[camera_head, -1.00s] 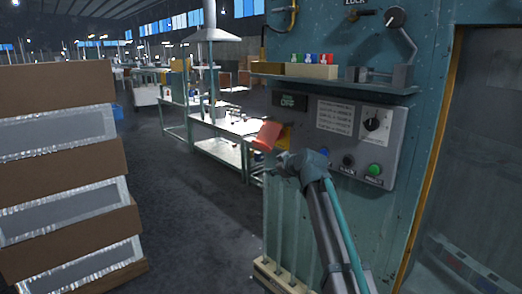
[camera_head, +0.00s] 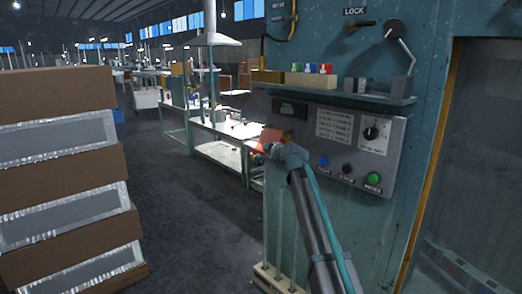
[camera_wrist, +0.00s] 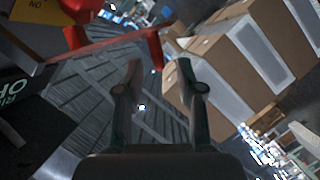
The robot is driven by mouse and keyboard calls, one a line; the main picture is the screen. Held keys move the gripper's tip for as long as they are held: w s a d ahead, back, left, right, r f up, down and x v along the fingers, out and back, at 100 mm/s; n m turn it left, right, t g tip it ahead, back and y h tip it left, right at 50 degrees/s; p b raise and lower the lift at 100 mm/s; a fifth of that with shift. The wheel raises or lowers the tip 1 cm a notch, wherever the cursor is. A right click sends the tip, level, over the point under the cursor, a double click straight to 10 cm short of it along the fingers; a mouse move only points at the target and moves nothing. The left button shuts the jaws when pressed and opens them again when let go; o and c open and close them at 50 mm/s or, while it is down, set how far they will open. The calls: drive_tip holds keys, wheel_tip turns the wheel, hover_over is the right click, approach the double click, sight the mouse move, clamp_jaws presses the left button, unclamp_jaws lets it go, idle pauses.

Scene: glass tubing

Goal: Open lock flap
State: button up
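The lock flap cannot be told for certain. A LOCK label (camera_head: 354,11) with a small dark lever (camera_head: 360,24) under it is high on the teal machine wall. A red piece (camera_head: 271,136) shows at the panel's left edge, just beyond my arm's end. A red bar (camera_wrist: 110,46) with bent ends crosses the upper left of the wrist view and may be the same piece. My gripper (camera_wrist: 160,68) is open, its two fingers apart with nothing between them. In the head view, my wrist hides the fingers.
A control panel (camera_head: 342,148) with a dial and several buttons is right of my arm's end. A shelf (camera_head: 340,96) with small coloured items is above it. Stacked cartons (camera_head: 60,190) stand at the left. Open floor (camera_head: 185,220) lies between cartons and machine.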

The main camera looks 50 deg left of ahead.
sight(262, 152)
drive_tip(key=shift+p+x, duration=0.35)
drive_tip(key=shift+x, duration=1.25)
clamp_jaws()
